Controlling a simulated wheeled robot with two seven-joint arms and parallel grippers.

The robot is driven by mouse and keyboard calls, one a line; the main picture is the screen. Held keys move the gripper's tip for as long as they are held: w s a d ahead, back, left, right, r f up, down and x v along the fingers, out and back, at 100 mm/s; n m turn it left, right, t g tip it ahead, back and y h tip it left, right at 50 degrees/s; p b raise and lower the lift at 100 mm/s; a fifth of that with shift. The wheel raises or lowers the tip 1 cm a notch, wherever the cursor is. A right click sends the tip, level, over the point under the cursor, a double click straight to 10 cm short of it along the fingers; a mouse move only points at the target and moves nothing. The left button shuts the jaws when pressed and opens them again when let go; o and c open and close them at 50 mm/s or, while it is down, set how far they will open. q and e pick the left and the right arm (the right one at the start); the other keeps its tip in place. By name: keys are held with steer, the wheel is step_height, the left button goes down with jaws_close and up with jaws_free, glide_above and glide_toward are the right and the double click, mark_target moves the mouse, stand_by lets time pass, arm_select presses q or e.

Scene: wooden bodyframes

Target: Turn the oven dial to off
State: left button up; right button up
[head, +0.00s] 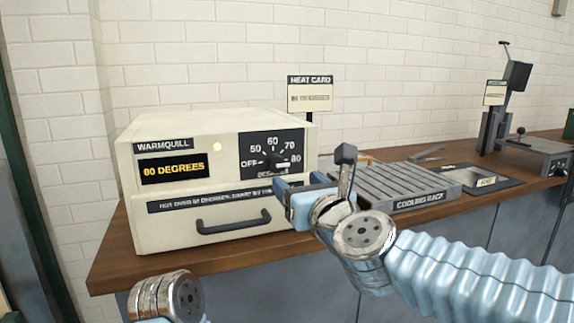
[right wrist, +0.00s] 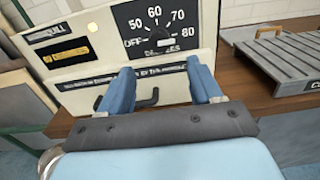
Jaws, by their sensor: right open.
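The cream oven (head: 222,240) labelled WARMQUILL stands on the wooden counter. Its dial (head: 272,161) sits on a black panel marked OFF, 50, 60, 70 and 80 degrees. The dial's pale bar seems to point right, toward 80. The display (head: 174,169) appears to read 80 degrees, and a small lamp (head: 217,146) glows. My right gripper (head: 302,183) is open and empty, in front of and a little below the dial. In the right wrist view its two blue fingers (right wrist: 160,72) stand apart, with the dial panel beyond them. My left gripper is out of view; only a left arm link shows.
A drawer handle (head: 233,222) juts out below the dial. A cooling rack (head: 405,186) lies right of the oven, with a dark tray (head: 478,182) beyond it. A heat card (head: 310,98) stands behind the oven.

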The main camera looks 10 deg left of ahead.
mark_target(278, 165)
steer(key=p+x, duration=0.2)
steer(key=x, duration=0.9)
steer(key=shift+a+p, duration=0.1)
steer(key=shift+p, duration=0.2)
steer(key=c, duration=1)
steer(key=shift+c, duration=0.2)
